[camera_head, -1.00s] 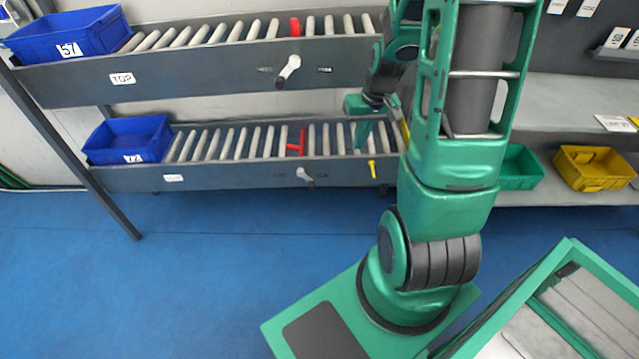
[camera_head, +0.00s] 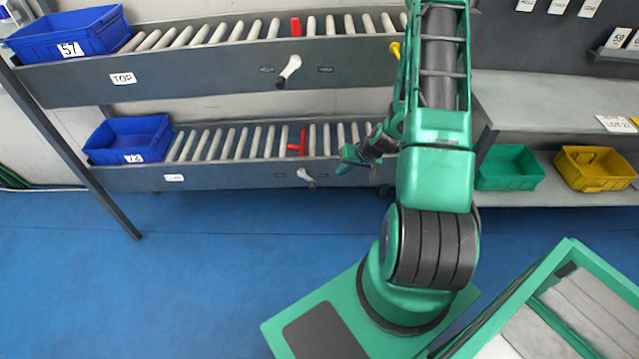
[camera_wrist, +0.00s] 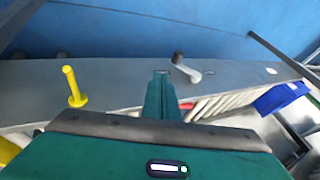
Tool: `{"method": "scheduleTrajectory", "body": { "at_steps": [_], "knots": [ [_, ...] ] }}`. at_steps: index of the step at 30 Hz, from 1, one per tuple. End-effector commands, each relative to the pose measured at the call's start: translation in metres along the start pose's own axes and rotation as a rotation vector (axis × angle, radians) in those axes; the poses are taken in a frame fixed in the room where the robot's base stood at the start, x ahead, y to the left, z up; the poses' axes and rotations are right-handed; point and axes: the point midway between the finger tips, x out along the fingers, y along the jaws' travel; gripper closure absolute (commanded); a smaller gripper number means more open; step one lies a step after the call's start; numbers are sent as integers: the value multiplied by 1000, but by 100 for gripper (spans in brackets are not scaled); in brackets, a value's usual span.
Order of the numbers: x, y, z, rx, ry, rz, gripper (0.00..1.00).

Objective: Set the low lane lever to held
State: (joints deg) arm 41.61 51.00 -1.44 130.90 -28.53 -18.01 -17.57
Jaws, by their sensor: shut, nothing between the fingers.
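The low lane lever (camera_head: 306,177) is a grey handle on the front rail of the lower roller lane (camera_head: 230,178), tilted with its upper end to the left. It also shows in the wrist view (camera_wrist: 187,69), just right of my fingers. A red stop (camera_head: 298,143) stands among the rollers above it. My gripper (camera_head: 342,161) is at the lower lane's front rail, to the right of the lever and apart from it. In the wrist view my gripper (camera_wrist: 162,98) points at the rail with its fingers together and nothing between them.
A yellow peg (camera_wrist: 73,87) sticks out of the rail left of my fingers in the wrist view. A blue bin (camera_head: 128,140) sits at the lane's left end. The upper lane (camera_head: 200,75) runs above, with its own lever (camera_head: 288,70). The floor in front is clear.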

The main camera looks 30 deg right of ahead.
Motion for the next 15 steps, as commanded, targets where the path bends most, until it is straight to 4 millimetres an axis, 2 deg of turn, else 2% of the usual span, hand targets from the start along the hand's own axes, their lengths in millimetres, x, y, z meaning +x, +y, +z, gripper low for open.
{"method": "scheduleTrajectory", "body": {
  "at_steps": [9, 15],
  "knots": [
    [2, 0, 0, -1, -1, 0, 100],
    [21, 0, 1, -3, -4, 0, 100]
  ]
}}
